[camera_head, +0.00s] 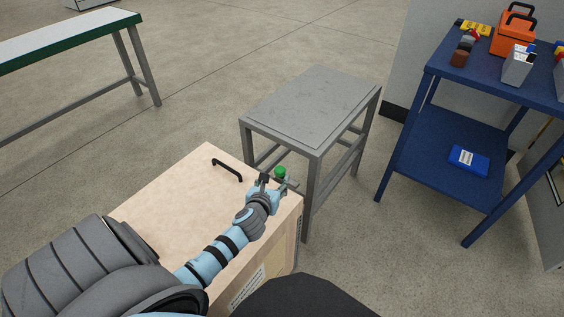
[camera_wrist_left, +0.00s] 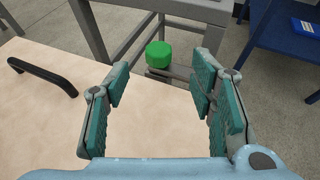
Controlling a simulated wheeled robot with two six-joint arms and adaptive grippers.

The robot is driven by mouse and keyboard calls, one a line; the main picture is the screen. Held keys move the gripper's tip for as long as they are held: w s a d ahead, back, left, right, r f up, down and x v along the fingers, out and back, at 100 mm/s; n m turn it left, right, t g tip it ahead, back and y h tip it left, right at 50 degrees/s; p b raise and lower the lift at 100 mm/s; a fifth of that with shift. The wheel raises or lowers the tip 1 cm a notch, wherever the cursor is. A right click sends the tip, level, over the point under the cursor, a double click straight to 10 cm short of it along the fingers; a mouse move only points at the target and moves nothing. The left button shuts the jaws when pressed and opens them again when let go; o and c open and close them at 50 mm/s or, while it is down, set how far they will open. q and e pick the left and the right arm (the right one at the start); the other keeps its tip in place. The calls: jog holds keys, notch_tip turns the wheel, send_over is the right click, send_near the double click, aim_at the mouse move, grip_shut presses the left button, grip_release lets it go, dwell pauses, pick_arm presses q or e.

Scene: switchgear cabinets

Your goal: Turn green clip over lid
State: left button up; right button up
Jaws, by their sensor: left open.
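The green clip (camera_head: 280,171) is a small green knob at the far edge of a pale wooden crate lid (camera_head: 170,200). In the left wrist view the green clip (camera_wrist_left: 159,54) sits on a grey metal piece just past the lid's edge. My left gripper (camera_head: 271,182) is over the lid, close to the clip. In the left wrist view its two fingers (camera_wrist_left: 158,90) stand wide apart with nothing between them, and the clip shows beyond the gap. The fingers do not appear to touch the clip. My right gripper is not in view.
A black handle (camera_head: 227,169) stands on the lid, left of the gripper. A grey metal table (camera_head: 312,100) stands right behind the crate. A blue shelf (camera_head: 440,165) with tools is at the right, and a green-edged bench (camera_head: 60,40) at the far left.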

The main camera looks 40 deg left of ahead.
aim_at(279, 170)
pick_arm(q)
jog(key=b+x, duration=0.1)
jog(key=x, duration=0.2)
jog(key=b+x, duration=0.1)
jog(key=x, duration=0.1)
jog(key=b+x, duration=0.1)
jog(key=x, duration=0.2)
jog(key=shift+w+a+f+b, duration=0.1)
jog(key=shift+a+f+b, duration=0.05)
jog(key=shift+f+b, duration=0.3)
jog(key=shift+w+a, duration=0.2)
jog(key=shift+w, duration=0.2)
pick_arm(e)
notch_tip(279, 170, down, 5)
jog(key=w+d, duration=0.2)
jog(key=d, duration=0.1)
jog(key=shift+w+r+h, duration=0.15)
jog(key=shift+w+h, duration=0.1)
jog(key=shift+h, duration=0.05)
pick_arm(q)
jog(key=shift+c, duration=0.4)
